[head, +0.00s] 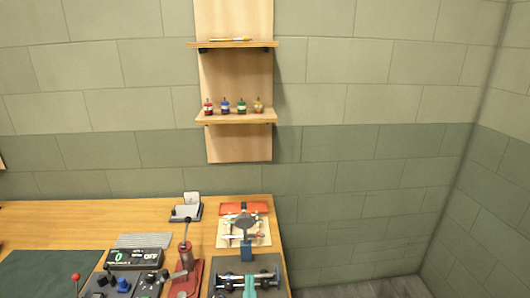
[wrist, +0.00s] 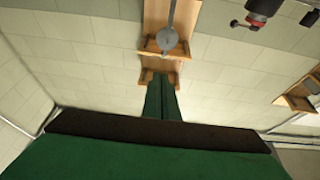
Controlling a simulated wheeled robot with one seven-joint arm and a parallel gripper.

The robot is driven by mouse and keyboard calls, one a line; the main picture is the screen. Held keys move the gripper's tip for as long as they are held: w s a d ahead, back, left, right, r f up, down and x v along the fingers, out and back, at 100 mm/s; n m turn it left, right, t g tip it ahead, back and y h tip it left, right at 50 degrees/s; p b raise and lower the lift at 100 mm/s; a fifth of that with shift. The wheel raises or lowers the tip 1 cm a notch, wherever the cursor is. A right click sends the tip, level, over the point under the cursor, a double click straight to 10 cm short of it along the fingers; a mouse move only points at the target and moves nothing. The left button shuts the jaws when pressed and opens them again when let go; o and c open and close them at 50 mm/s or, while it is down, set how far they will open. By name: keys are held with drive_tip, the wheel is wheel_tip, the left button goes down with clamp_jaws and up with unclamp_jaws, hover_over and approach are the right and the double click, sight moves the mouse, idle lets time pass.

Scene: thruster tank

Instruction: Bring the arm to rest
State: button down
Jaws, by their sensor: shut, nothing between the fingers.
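The broad green and black body behind the fingers fills the bottom of that view. The fingers point toward the wooden wall shelf (wrist: 160,55), which lies beyond the tips; the gap cannot be judged.
A wall shelf (head: 236,116) holds several small coloured bottles. Floor at the right (head: 385,289) looks clear.

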drive_tip(key=s+d+f+g, duration=0.1)
drive_tip(key=s+f, duration=0.4)
drive_tip(key=s, duration=0.7)
drive_tip(key=s+d+f+g+h, duration=0.1)
drive_tip(key=s+f+g, duration=0.2)
drive_tip(key=s, duration=0.9)
drive_tip(key=s+d+f+g, duration=0.2)
drive_tip(key=s+f, duration=0.7)
drive_tip(key=s, duration=0.3)
drive_tip(key=shift+m+g, duration=0.3)
drive_tip(key=shift+g, duration=0.1)
